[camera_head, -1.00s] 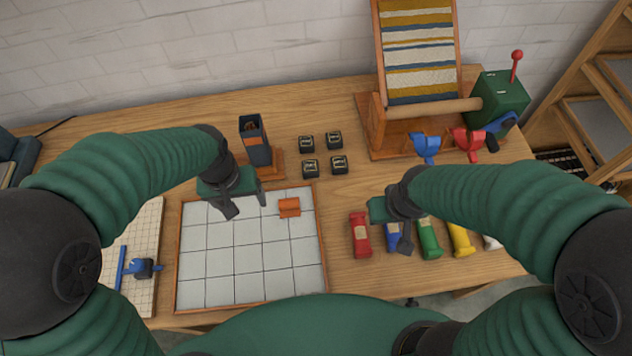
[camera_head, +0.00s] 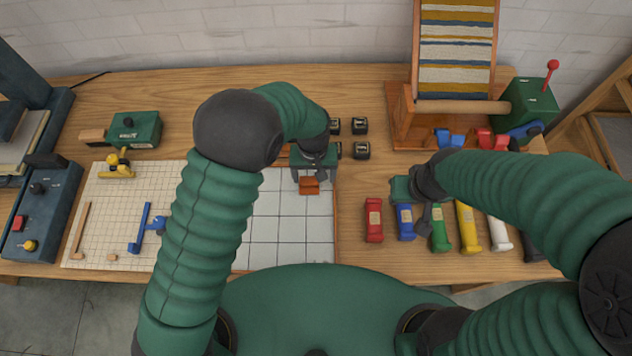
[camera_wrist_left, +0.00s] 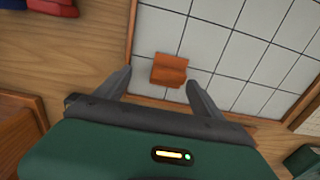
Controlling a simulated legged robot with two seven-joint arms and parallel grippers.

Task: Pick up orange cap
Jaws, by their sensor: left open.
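The orange cap (camera_head: 309,186) is a small blocky orange piece on the white gridded board (camera_head: 262,222), near its far right part. My left gripper (camera_head: 314,178) is above the board at the cap, partly hiding it from the head. In the left wrist view the cap (camera_wrist_left: 169,70) lies between and slightly beyond the spread fingertips of the left gripper (camera_wrist_left: 158,78), with nothing held. Whether the fingers are level with the cap is unclear. My right gripper (camera_head: 420,205) hangs over the coloured skeins at the right; its jaw opening is unclear.
Red (camera_head: 374,220), blue (camera_head: 405,222) and other skeins lie in a row right of the board. Several black blocks (camera_head: 360,150) stand behind it. A loom-like frame (camera_head: 455,85) stands at the back right. A cream gridded board (camera_head: 110,215) lies left.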

